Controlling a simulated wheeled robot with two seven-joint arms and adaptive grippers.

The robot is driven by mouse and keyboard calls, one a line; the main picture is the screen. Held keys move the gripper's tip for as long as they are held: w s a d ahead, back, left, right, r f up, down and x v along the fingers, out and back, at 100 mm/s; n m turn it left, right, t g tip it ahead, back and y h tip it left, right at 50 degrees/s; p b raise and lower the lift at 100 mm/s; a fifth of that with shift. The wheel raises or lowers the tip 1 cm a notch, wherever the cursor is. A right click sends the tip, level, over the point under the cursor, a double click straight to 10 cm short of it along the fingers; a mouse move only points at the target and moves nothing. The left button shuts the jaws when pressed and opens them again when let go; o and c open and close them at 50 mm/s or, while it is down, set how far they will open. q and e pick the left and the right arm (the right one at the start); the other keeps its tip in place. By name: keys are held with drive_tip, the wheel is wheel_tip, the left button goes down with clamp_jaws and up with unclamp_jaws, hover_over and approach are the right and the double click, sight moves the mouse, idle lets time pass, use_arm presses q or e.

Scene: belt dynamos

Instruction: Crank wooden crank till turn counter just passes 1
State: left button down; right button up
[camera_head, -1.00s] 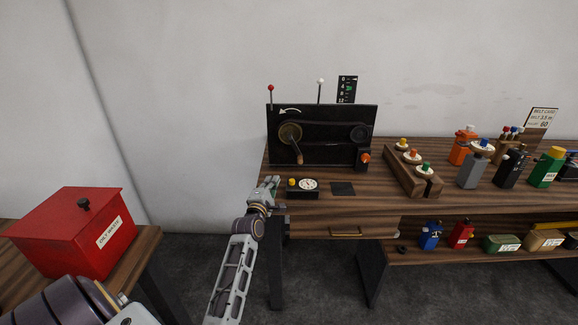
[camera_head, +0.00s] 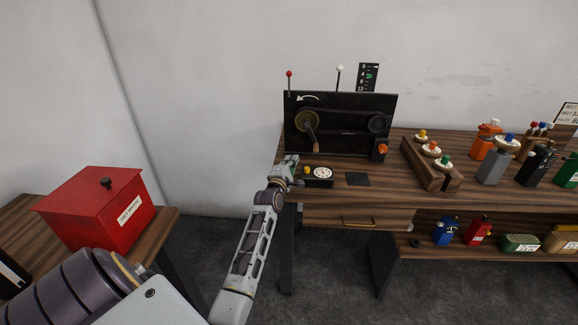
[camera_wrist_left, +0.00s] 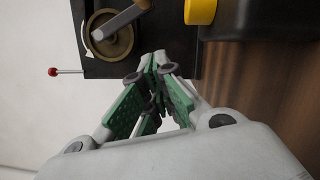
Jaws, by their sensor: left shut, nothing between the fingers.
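The crank is a brass wheel (camera_head: 306,121) on the left of an upright black panel (camera_head: 345,108). Its arm points down and slightly right, with a wooden handle (camera_head: 316,145) at the end. A white arrow curves above the wheel. A white dial (camera_head: 322,173), possibly the turn counter, sits on a small black box below the panel; its reading is too small to tell. My left gripper (camera_head: 291,160) is shut and empty, left of the dial and below the wheel. In the left wrist view the wheel (camera_wrist_left: 108,42) lies beyond the fingertips, apart from them. My right gripper is out of view.
A yellow button (camera_head: 307,169) sits beside the dial, and it shows in the left wrist view. An orange knob (camera_head: 382,149) is at the panel's lower right. A wooden block with coloured knobs (camera_head: 433,170) stands to the right. A red box (camera_head: 95,215) stands on the left table.

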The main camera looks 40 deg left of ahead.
use_arm(q)
drive_tip(key=shift+x, duration=2.45)
drive_tip(key=shift+w+d+r, duration=0.15)
drive_tip(key=shift+w+d, duration=0.05)
drive_tip(key=shift+d, duration=0.2)
drive_tip(key=shift+w+d+r, duration=0.2)
drive_tip(key=shift+w+d, duration=0.15)
drive_tip(key=shift+d, duration=0.3)
drive_tip(key=shift+w+d+r, duration=0.15)
drive_tip(key=shift+w+d, duration=0.2)
drive_tip(key=shift+d, duration=0.3)
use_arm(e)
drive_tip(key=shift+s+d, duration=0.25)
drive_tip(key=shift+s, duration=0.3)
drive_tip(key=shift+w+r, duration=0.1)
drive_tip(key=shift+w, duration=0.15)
use_arm(q)
drive_tip(key=shift+w+p, duration=0.1)
drive_tip(key=shift+p, duration=0.2)
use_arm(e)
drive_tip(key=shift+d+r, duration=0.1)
